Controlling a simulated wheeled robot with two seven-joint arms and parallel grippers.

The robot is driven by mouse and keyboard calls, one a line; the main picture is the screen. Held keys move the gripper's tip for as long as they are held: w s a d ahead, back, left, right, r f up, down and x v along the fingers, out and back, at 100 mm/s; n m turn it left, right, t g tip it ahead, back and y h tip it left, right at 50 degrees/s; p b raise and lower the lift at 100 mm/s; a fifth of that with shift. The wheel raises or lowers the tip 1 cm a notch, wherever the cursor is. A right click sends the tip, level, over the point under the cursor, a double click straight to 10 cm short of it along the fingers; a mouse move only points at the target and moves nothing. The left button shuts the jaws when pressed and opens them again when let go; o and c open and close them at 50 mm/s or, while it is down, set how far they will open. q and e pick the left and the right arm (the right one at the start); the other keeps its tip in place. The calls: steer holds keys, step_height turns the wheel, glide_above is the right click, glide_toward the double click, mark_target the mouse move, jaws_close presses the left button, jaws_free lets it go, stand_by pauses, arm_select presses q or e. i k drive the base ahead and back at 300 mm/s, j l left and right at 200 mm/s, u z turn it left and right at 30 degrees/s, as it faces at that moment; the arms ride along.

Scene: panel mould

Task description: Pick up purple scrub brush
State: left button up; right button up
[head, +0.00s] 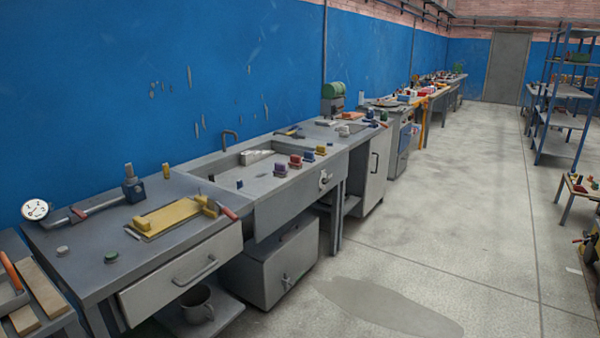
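A small purple block-shaped item (280,169), which looks like the purple scrub brush, stands on the front rim of the grey sink unit (262,203). It is the nearest of a row on that rim. The items are small, so bristles cannot be made out. Neither of my grippers is in the head view.
The near workbench (95,275) holds a yellow tool (172,217), a dial gauge (36,210) and a green button-like piece (111,257). A grey cabinet (280,268) stands under the sink. The concrete floor (450,220) to the right is open, with a dark wet-looking patch (385,305).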

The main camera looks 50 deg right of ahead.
mark_target(279, 171)
steer(key=z, duration=1.5)
steer(key=i+l, duration=0.25)
steer(key=i, duration=0.25)
steer(key=i+l, duration=0.25)
steer(key=i, duration=0.2)
steer(key=i+l, duration=0.25)
steer(key=i, duration=0.25)
steer(key=i+l, duration=0.25)
steer(key=i, duration=0.2)
